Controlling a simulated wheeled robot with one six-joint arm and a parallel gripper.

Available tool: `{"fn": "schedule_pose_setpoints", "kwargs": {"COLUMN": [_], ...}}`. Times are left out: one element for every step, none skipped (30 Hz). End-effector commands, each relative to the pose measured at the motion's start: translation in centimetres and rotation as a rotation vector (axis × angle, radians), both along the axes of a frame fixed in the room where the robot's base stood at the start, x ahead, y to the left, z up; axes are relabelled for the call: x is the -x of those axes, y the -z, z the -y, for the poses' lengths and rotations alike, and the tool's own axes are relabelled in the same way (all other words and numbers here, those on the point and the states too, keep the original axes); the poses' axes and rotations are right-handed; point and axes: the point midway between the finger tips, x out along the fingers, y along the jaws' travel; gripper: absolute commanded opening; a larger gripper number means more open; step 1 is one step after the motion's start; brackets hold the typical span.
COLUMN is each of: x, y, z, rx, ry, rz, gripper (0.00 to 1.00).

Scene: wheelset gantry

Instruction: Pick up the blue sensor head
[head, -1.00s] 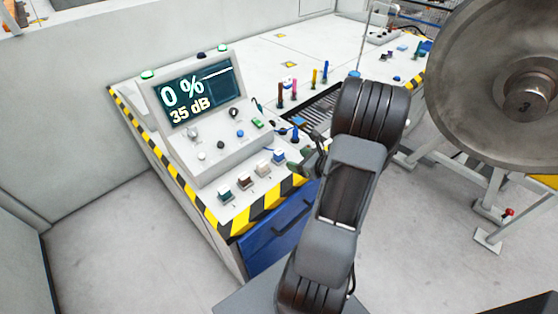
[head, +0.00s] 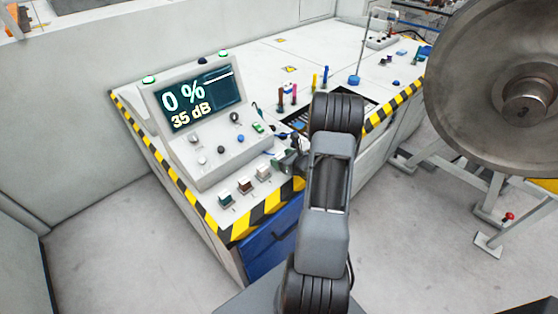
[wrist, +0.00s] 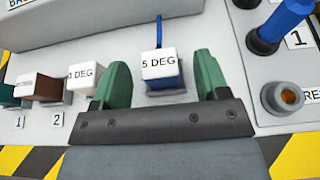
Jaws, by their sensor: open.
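The blue sensor head (wrist: 163,82) is a small block with a white top face marked "5 DEG" and a blue body. In the wrist view it stands upright on the console between my gripper's (wrist: 161,75) two green fingers. The fingers are open, with a visible gap on each side of the block. In the head view my gripper (head: 287,160) is low over the console's front edge, at the right end of the row of heads, and hides the blue one.
A white head (wrist: 83,77) stands close outside the left finger, then a brown head (wrist: 45,87). To the right are a blue-handled tool (wrist: 284,24) and a grey round socket (wrist: 287,97). The display console (head: 200,95) rises behind the row.

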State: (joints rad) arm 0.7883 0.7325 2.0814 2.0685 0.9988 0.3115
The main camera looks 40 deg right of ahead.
Motion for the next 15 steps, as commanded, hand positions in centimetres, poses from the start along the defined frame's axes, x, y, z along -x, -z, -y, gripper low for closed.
{"fn": "schedule_pose_setpoints", "kwargs": {"x": [-0.6, -0.9, -1.2, -1.4, -1.6, -1.7, -1.8, -1.9, -1.9, -1.9, -1.9, -1.9, -1.9, -1.9, -1.9], "y": [0.2, 0.3, 0.5, 0.5, 0.6, 0.7, 0.7, 0.8, 0.8, 0.8, 0.8, 0.8, 0.8, 0.8, 0.8], "z": [-0.1, -0.2, -0.2, -0.2, -0.2, -0.3, -0.3, -0.3, -0.3, -0.3, -0.3, -0.3, -0.3, -0.3, -0.3], "rx": [0.0, 0.0, -0.001, 0.0, 0.0, 0.0, -0.001, -0.001, -0.001, -0.001, -0.001, 0.0, 0.0, 0.0, 0.0], "ry": [-0.003, -0.003, -0.002, -0.001, -0.001, -0.001, -0.001, -0.001, -0.001, -0.001, -0.001, 0.0, 0.0, 0.0, 0.0], "rz": [0.0, 0.0, 0.0, 0.001, 0.001, 0.001, 0.001, 0.001, 0.001, 0.001, 0.001, 0.001, 0.001, 0.001, 0.001], "gripper": [0.68, 0.68, 0.68, 0.68, 0.68, 0.68, 0.68, 0.68, 0.68, 0.68, 0.68, 0.68, 0.68, 0.68, 0.64]}}
